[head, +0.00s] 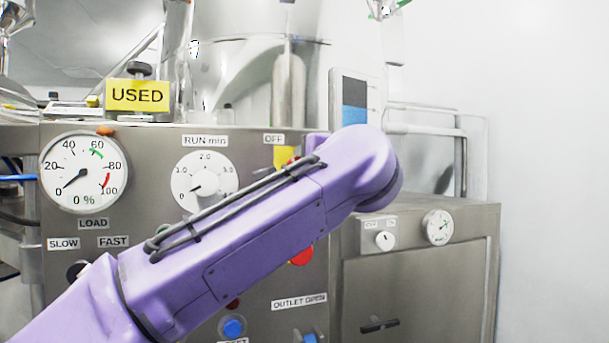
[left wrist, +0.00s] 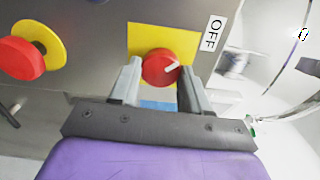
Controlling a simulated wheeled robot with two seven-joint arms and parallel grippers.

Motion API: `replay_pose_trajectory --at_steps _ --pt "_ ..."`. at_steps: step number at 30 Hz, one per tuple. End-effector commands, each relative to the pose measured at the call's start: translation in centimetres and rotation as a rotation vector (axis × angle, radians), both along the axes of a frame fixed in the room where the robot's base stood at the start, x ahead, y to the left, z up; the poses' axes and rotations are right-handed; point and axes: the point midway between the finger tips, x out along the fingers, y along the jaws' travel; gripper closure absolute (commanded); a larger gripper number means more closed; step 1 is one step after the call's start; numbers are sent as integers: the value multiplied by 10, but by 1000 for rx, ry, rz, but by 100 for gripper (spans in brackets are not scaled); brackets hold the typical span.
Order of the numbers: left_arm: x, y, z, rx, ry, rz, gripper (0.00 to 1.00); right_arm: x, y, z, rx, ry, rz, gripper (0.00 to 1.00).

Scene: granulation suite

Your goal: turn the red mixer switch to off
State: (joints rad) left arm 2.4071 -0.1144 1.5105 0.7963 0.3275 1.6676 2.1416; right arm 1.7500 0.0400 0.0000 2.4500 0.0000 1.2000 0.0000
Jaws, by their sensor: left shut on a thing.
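The red mixer switch (left wrist: 160,68) is a round red knob with a white pointer mark on a yellow plate (left wrist: 185,38), in the left wrist view. The OFF label (left wrist: 212,33) is to the right of the plate there. The pointer slants toward the label side. My left gripper (left wrist: 160,85) has one finger on each side of the knob and is shut on it. In the head view my purple left arm covers most of the switch; the yellow plate edge (head: 285,157) shows below the OFF label (head: 274,139). My right gripper is in neither view.
A red mushroom button on a yellow ring (left wrist: 20,58) sits beside the switch. The head view shows a RUN-min dial (head: 203,180), a load gauge (head: 84,172), a USED sign (head: 138,96), a blue button (head: 233,327) and a lower cabinet (head: 415,290) at right.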

Motion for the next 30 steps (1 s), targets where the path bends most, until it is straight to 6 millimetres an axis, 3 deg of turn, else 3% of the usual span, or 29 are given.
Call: replay_pose_trajectory --at_steps 20,21,23,30 --pt "0 -1 -1 -63 -16 -1 84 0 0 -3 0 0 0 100" --pt "0 -1 -1 -63 -16 -1 51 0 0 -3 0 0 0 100" --pt "0 -1 -1 -63 -16 -1 31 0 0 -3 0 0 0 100" --pt "0 0 -1 -61 -18 -1 28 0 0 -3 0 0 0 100"
